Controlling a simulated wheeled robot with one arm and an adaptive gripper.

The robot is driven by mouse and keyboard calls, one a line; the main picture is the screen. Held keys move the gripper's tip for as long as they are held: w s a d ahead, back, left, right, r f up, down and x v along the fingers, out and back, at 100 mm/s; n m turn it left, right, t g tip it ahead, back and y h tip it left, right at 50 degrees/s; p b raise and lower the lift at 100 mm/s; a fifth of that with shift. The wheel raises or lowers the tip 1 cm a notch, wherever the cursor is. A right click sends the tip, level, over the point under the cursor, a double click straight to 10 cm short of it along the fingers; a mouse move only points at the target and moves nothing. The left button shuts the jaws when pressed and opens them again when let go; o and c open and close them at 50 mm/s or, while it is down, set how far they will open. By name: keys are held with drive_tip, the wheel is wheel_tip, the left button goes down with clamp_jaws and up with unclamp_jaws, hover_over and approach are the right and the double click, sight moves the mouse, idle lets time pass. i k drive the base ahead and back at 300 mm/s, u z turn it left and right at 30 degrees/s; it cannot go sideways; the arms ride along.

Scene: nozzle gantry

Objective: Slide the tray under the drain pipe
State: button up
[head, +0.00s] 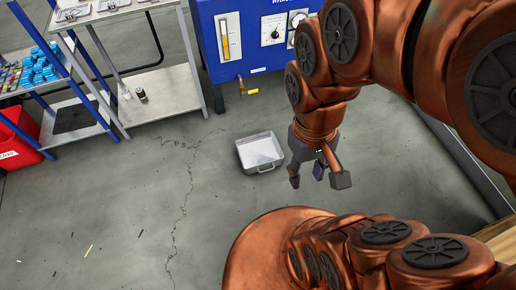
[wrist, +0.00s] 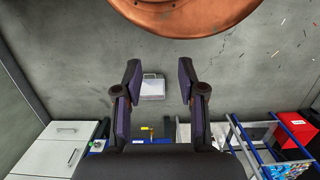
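A shallow light-grey tray (head: 260,153) lies on the concrete floor in the head view, with a thin handle on its near side. It also shows in the wrist view (wrist: 153,90), beyond and between my fingers. A small brass drain pipe (head: 240,86) with a yellow handle juts from the front of a blue cabinet, behind and slightly left of the tray. The pipe is small near the bottom of the wrist view (wrist: 148,130). My gripper (head: 318,180) is open and empty, above the floor and to the right of the tray in the head view, apart from it.
The blue cabinet (head: 233,66) with gauges stands at the back. A metal shelf (head: 165,92) with small bottles and a red bin (head: 17,140) stand at the left. Small debris lies on the floor at the left. The floor between tray and cabinet is clear.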

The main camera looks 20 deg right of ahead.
sight(261, 153)
drive_tip(key=u, duration=0.15)
drive_tip(key=i, duration=1.05)
drive_tip(key=u, duration=0.5)
